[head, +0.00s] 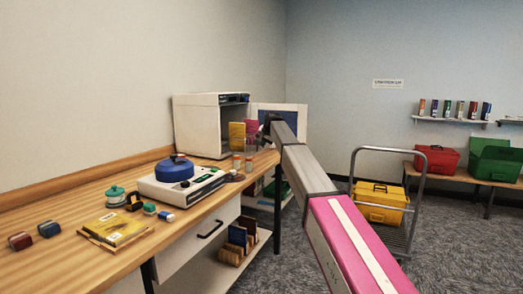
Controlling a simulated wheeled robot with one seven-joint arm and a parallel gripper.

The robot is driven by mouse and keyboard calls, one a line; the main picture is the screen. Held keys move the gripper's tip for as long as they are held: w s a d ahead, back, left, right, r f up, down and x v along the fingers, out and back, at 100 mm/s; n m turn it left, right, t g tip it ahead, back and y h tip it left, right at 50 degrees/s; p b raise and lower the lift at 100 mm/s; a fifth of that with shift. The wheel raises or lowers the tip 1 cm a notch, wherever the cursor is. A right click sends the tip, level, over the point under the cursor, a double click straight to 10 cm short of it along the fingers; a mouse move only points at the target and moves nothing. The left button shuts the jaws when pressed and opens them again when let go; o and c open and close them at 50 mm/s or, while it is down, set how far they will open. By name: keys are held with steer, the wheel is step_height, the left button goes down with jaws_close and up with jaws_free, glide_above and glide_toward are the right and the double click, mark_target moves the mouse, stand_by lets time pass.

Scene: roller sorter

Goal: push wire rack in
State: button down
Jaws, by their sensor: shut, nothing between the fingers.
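A white box-shaped cabinet (197,128) stands at the far end of the wooden bench. Its open side faces right, and a white door with a blue panel (297,112) stands swung open to the right. I cannot make out the wire rack; the cabinet's inside is mostly hidden by its side wall and the things in front. My gripper (267,124) is small and dark at the end of my arm, between the cabinet opening and the door. It is shut and empty. I cannot tell whether it touches anything.
A yellow item (237,136) and a pink item (252,132) stand before the cabinet opening. Small orange-capped jars (237,162) stand nearer. A white device with a blue lid (175,170) sits mid-bench. A trolley with a yellow box (380,203) stands right of my arm.

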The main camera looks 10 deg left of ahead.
mark_target(227, 153)
steer(key=x, duration=0.9)
steer(key=shift+f, duration=0.1)
steer(key=a, duration=0.1)
steer(key=w+a, duration=0.1)
steer(key=a, duration=0.1)
steer(key=shift+w+a+f, duration=0.15)
steer(key=shift+w+f, duration=0.05)
steer(key=shift+f, duration=0.05)
steer(key=shift+w+a, duration=0.1)
steer(key=shift+a, duration=0.25)
steer(key=shift+a, duration=0.15)
steer(key=w+a, duration=0.2)
steer(key=a, duration=0.3)
steer(key=w+a, duration=0.2)
steer(key=a, duration=0.3)
steer(key=w+a, duration=0.2)
steer(key=a, duration=0.4)
steer(key=shift+s, duration=0.1)
